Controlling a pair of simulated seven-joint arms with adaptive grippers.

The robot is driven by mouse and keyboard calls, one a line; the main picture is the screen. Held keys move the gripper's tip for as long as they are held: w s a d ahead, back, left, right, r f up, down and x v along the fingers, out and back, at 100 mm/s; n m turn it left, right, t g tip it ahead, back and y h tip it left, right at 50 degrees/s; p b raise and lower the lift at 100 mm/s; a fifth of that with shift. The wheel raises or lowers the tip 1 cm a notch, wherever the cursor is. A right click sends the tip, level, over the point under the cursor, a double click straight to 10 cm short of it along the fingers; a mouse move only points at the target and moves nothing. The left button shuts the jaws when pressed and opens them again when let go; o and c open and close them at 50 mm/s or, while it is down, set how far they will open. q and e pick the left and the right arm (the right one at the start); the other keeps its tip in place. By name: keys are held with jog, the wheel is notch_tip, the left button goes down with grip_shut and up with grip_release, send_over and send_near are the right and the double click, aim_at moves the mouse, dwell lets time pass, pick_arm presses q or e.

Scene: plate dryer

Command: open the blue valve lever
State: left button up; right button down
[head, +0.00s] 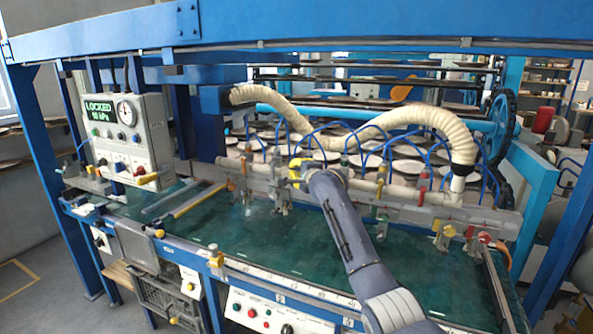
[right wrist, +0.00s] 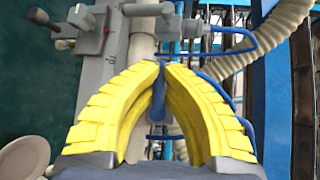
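The blue valve lever (right wrist: 157,96) shows in the right wrist view as a narrow blue bar between my yellow fingers, beside the pale pipe. My right gripper (right wrist: 160,68) has its fingertips drawn together around it, with only a thin gap filled by blue. In the head view my right gripper (head: 297,172) is at the grey manifold (head: 395,203), left of its middle. There the lever is hidden by the fingers and wrist. My left gripper is in neither view.
A control box (head: 127,138) with a green display reading LOCKED and a gauge stands at left. A cream corrugated hose (head: 437,118) arches over the manifold. Thin blue tubes and white plates (head: 405,168) lie behind it. The green deck (head: 235,232) in front is largely bare.

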jog(key=shift+d, duration=0.1)
jog(key=shift+f+n+g+h, duration=0.35)
jog(key=shift+n+g+h, duration=0.45)
jog(key=shift+n+h, duration=0.1)
jog(key=shift+d+f+n+g+h, duration=0.2)
jog(key=shift+f+n+g+h, duration=0.05)
jog(key=shift+n+g+h, duration=0.25)
jog(key=shift+d+f+n+g+h, duration=0.15)
jog(key=shift+f+n+g+h, duration=0.05)
jog(key=shift+n+g+h, duration=0.25)
jog(key=c, duration=1.4)
grip_release()
jog(key=shift+f, duration=0.1)
jog(key=shift+c, duration=0.2)
jog(key=v, duration=1.2)
